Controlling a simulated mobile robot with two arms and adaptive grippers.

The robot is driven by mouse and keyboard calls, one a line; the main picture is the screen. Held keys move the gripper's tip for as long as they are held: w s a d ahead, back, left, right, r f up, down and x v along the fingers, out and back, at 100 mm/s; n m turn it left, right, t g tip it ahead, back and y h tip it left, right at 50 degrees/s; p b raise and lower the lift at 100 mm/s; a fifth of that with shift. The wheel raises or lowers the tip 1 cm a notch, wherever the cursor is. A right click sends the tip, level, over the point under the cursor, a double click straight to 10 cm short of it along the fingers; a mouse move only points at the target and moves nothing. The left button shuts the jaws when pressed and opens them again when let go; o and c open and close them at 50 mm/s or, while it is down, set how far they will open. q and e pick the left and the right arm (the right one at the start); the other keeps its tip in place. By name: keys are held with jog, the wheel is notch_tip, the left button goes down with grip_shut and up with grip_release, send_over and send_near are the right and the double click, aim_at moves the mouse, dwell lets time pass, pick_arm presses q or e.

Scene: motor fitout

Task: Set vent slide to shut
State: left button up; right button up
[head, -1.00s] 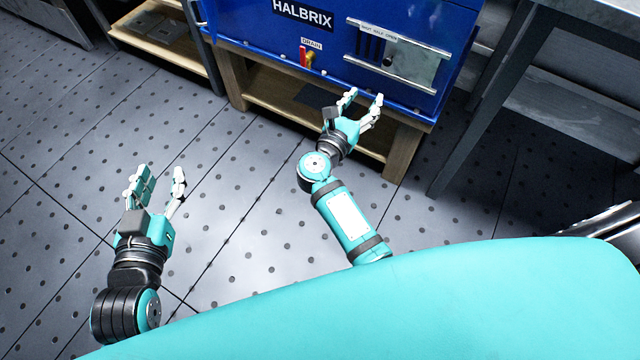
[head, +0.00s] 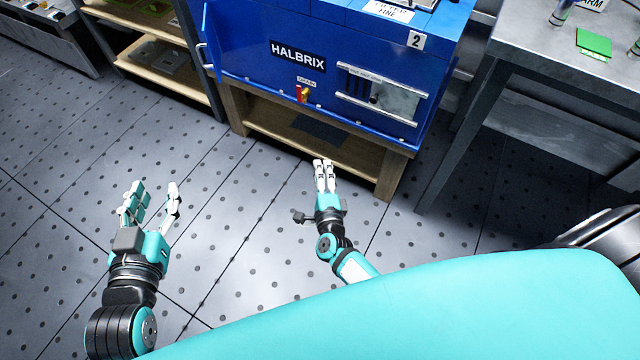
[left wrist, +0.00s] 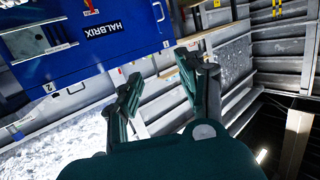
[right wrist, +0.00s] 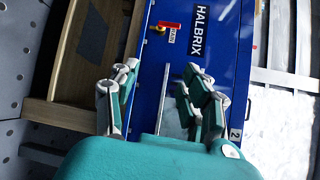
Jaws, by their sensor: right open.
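The vent slide (head: 400,101) is a bare metal plate between two pale rails on the blue HALBRIX cabinet (head: 245,70). Dark slots show uncovered at its left, with a small dark knob (head: 374,99) by the plate's left edge. A label strip (head: 360,72) runs above; its words are too small to read surely. My right gripper (head: 323,163) is open and empty, below and in front of the cabinet, apart from the slide. In the right wrist view its fingers partly hide the slide (right wrist: 174,108). My left gripper (head: 153,190) is open and empty over the floor at left.
A red and yellow drain valve (head: 302,94) sits left of the slide. The cabinet stands on a wooden stand (head: 270,130). A grey metal table (head: 510,45) is at right, a wooden shelf unit (head: 165,68) at left. The floor before the cabinet is clear.

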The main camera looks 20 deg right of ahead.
jog(key=shift+s+a+f+n+g+y+p, duration=0.25)
jog(key=shift+s+f+n+y+p, duration=0.1)
jog(key=shift+s+f+n, duration=0.35)
jog(key=shift+s+a+f+n+g+y+p, duration=0.25)
jog(key=shift+s+f+n, duration=0.2)
jog(key=shift+n, duration=0.4)
jog(key=shift+s+a+f+n+g+y+p, duration=0.25)
jog(key=shift+s+f+n+y+p, duration=0.15)
jog(key=shift+s+f+n, duration=0.25)
jog(key=shift+w, duration=0.2)
